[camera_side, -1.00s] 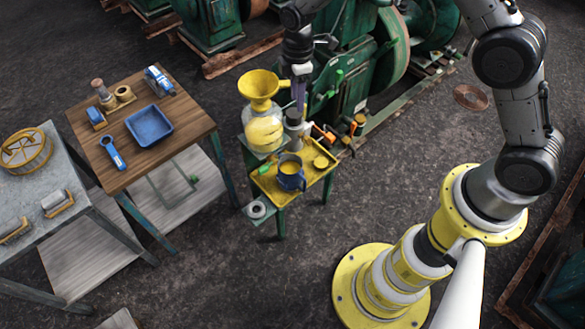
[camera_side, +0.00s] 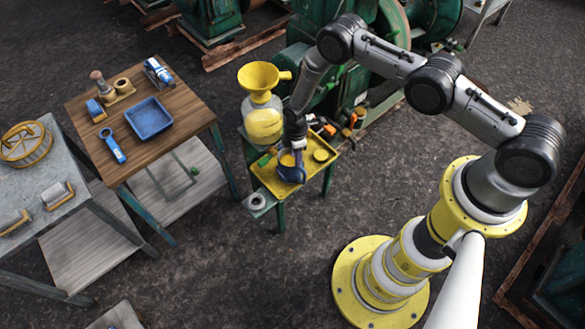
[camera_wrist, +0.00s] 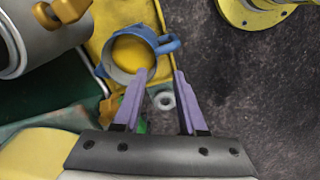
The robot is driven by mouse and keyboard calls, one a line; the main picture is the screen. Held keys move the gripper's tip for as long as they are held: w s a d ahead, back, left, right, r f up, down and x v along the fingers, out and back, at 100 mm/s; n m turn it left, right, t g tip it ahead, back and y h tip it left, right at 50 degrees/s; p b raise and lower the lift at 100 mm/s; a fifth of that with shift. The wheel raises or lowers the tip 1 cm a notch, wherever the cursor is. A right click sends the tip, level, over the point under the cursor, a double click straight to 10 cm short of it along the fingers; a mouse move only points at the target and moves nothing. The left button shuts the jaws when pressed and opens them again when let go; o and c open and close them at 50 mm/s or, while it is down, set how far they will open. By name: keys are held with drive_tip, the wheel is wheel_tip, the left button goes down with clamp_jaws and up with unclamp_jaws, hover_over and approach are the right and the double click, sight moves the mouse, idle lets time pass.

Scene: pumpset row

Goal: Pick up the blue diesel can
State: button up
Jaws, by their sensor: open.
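The blue diesel can (camera_side: 291,175), open-topped with yellow liquid inside, stands on the yellow tray (camera_side: 270,187) in the side view. In the wrist view the can (camera_wrist: 168,44) is at top centre, its handle pointing right. My gripper (camera_wrist: 160,74) is open and empty. Its purple fingers point toward the can, the left tip overlapping the can's lower right rim and the right tip just below the handle. Contact cannot be told. In the side view my gripper (camera_side: 298,147) is just above and behind the can, its fingertips partly hidden.
A glass jar of yellow liquid (camera_side: 263,125) with a yellow funnel (camera_side: 258,76) stands left of my gripper. A grey metal cylinder with a yellow tap (camera_wrist: 25,40) is close by in the wrist view. A pale ring (camera_side: 256,201) lies at the stand's front corner. Green machinery is behind.

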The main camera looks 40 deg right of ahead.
sight(293, 168)
drive_tip(key=shift+w+d+f, duration=0.1)
drive_tip(key=shift+w+f, duration=0.05)
drive_tip(key=shift+f, duration=2.4)
drive_tip(key=shift+w+d+f, duration=0.1)
drive_tip(key=shift+f, duration=2.45)
clamp_jaws()
drive_tip(key=shift+w, duration=0.1)
